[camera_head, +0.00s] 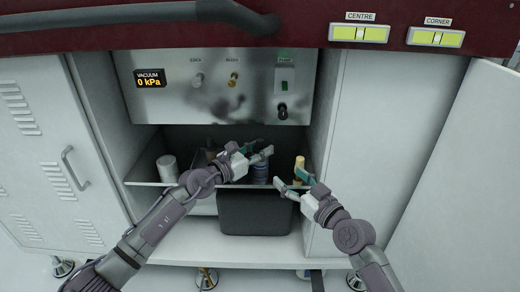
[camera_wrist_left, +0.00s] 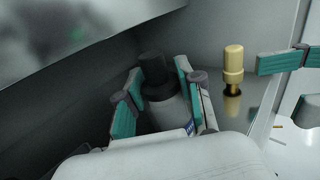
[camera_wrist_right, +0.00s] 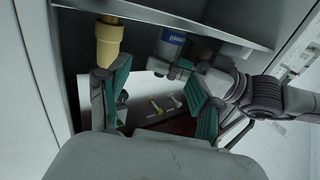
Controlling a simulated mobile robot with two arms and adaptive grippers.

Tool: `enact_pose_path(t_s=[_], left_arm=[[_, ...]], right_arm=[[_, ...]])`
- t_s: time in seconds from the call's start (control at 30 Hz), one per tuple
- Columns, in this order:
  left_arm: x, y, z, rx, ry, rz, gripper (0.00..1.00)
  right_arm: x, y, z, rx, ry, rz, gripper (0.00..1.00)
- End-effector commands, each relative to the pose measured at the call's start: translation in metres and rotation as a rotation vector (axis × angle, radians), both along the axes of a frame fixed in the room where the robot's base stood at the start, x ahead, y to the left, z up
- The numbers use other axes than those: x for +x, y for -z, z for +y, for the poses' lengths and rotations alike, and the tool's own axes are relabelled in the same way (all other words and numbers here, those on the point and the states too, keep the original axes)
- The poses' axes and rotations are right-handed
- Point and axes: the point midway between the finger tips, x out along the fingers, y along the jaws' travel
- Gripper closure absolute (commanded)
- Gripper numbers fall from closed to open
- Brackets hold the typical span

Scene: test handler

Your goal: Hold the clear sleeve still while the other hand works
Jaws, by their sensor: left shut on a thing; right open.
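My left gripper (camera_head: 262,153) is shut on an upright grey cylinder (camera_wrist_left: 168,112) with a dark top. Its fingers (camera_wrist_left: 157,72) close on both sides of it. No plainly see-through sleeve can be made out apart from this cylinder. My right gripper (camera_head: 287,184) is open and empty, lower and to the right. A brass-coloured fitting (camera_head: 299,168) stands to the right of the cylinder; in the right wrist view (camera_wrist_right: 108,42) it is close to one open finger (camera_wrist_right: 118,75).
A glass-like shelf (camera_head: 145,184) runs across the cabinet bay, with a white cylinder (camera_head: 167,168) at left. A dark bin (camera_head: 255,212) is below. A steel panel (camera_head: 215,90) with knobs overhangs the bay. The cabinet wall (camera_head: 345,150) bounds the right side.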

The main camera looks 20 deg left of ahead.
Motion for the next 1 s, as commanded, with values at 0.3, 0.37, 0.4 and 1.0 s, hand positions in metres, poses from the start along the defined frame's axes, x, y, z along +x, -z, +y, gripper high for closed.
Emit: enact_pose_path(t_s=[0.3, 0.37, 0.4, 1.0], left_arm=[[0.0, 0.001, 0.0, 0.0, 0.0, 0.001, 0.91], [0.0, 0.001, 0.0, 0.0, 0.0, 0.001, 0.91], [0.0, 0.001, 0.0, 0.0, 0.0, 0.001, 0.91], [0.0, 0.001, 0.0, 0.0, 0.0, 0.001, 0.91]], right_arm=[[0.011, 0.015, 0.021, -0.088, -0.096, 0.059, 0.34], [0.015, 0.015, 0.027, -0.087, -0.095, 0.06, 0.34], [0.018, 0.016, 0.031, -0.087, -0.095, 0.06, 0.34], [0.06, 0.023, 0.091, -0.085, -0.092, 0.06, 0.34]])
